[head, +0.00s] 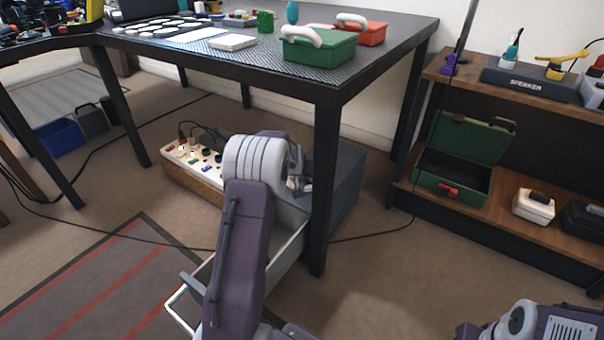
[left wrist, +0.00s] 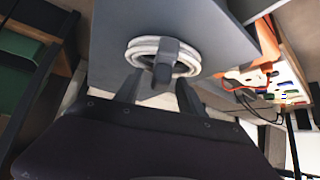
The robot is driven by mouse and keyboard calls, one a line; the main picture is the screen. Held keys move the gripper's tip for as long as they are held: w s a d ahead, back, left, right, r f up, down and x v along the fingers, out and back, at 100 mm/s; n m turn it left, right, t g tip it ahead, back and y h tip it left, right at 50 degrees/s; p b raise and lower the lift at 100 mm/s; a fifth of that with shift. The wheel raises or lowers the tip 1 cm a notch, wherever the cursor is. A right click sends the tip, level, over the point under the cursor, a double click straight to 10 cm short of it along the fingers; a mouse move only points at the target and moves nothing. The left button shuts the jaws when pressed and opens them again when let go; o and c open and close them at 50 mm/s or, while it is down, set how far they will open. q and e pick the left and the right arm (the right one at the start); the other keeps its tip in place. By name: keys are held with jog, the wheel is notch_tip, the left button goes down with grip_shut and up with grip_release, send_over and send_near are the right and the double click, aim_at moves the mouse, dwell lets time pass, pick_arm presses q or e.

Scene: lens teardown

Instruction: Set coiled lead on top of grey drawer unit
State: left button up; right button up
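The coiled lead (left wrist: 136,52) is a white ring with a dark grey piece across its middle. In the left wrist view it is at or just above the flat grey top of the drawer unit (left wrist: 108,45); I cannot tell whether it rests there. My left gripper (left wrist: 158,86) has its two dark fingers apart, one on each side of the dark piece, close to the coil. In the head view the grey drawer unit (head: 347,180) stands under the table, with a drawer pulled out in front. My left arm hides the gripper and coil there. My right gripper is out of view.
A table leg (head: 325,200) stands close to my left arm. A power strip (head: 185,160) with plugs lies left of the unit. The table (head: 385,65) overhangs the unit. A shelf (head: 400,190) with a green case (head: 455,175) is at right. Cables cross the floor.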

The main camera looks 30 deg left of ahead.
pick_arm(q)
jog(key=shift+r, duration=0.4)
jog(key=p+v, duration=0.4)
jog(key=v, duration=0.7)
jog(key=shift+s+r+p, duration=0.15)
jog(key=shift+s+p, duration=0.2)
jog(key=shift+p, duration=0.05)
jog(key=shift+d, duration=0.15)
